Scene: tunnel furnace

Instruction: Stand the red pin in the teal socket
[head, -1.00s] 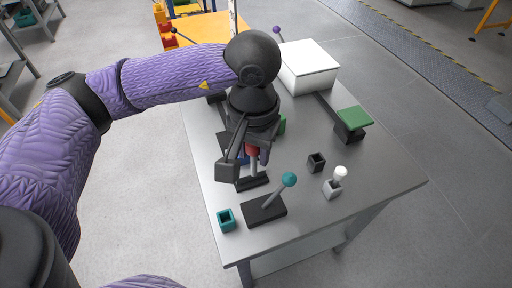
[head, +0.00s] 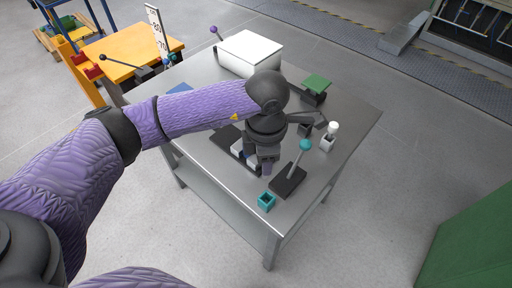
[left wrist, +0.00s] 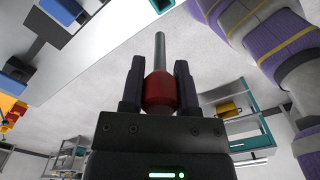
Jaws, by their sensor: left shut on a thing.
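The teal socket (head: 267,202) is a small open square cup near the table's front corner in the head view. My left gripper (head: 267,165) points down over the table, just behind the socket in the picture. In the left wrist view, the gripper (left wrist: 159,88) is shut on the red pin (left wrist: 160,93). The red body sits between the fingers, and its grey shaft sticks out past the fingertips, clear of any socket I can see. The pin is hidden in the head view. My right gripper is out of view.
A teal-balled lever (head: 305,145) on a dark base stands close right of the socket. A white-topped pin (head: 333,128), a green plate (head: 316,84) and a white box (head: 250,48) stand farther back. The table's front edge lies near the socket.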

